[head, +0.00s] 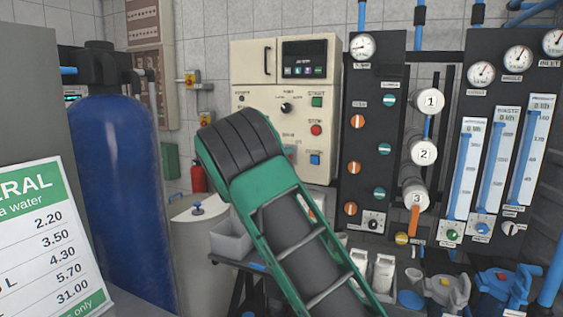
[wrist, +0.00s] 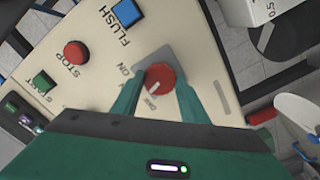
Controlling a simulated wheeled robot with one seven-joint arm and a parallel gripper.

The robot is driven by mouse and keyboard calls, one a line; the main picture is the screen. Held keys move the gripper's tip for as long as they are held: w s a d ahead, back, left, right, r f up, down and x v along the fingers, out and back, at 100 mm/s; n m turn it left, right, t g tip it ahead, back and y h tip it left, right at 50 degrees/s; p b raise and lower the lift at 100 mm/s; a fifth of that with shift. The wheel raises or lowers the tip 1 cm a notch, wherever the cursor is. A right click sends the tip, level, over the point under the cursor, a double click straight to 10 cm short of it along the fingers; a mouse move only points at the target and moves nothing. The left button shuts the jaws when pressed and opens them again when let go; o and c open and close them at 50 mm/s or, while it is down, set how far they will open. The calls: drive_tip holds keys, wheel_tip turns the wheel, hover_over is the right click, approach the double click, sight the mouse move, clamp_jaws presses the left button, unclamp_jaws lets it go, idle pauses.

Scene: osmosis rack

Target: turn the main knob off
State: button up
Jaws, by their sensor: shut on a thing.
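The red main knob (wrist: 159,77) sits on a grey plate on the beige control panel in the wrist view. My gripper (wrist: 157,84) has one green finger on each side of the knob and is shut on it. A short pale mark on the knob points toward the lower left of the picture. An ON label is at the plate's left, and another small label below the knob is hard to read. In the head view, my arm covers the knob and gripper, in front of the beige cabinet (head: 256,82).
Near the knob are the blue FLUSH button (wrist: 126,12), red STOP button (wrist: 76,54) and green START button (wrist: 42,83). In the head view, a dark gauge panel (head: 377,70) stands right of the cabinet and a blue tank (head: 118,190) stands left.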

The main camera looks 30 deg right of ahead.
drive_tip(key=n, duration=0.4)
drive_tip(key=a+n, duration=0.1)
drive_tip(key=n, duration=0.1)
drive_tip(key=shift+w, duration=0.3)
drive_tip(key=shift+f, duration=0.15)
drive_tip(key=o, duration=1.1)
drive_tip(key=shift+c, duration=0.2)
drive_tip(key=shift+s+d, duration=0.1)
drive_tip(key=shift+d, duration=0.1)
drive_tip(key=shift+s, duration=0.1)
drive_tip(key=v, duration=1)
drive_tip(key=shift+a, duration=0.3)
drive_tip(key=shift+s, duration=0.15)
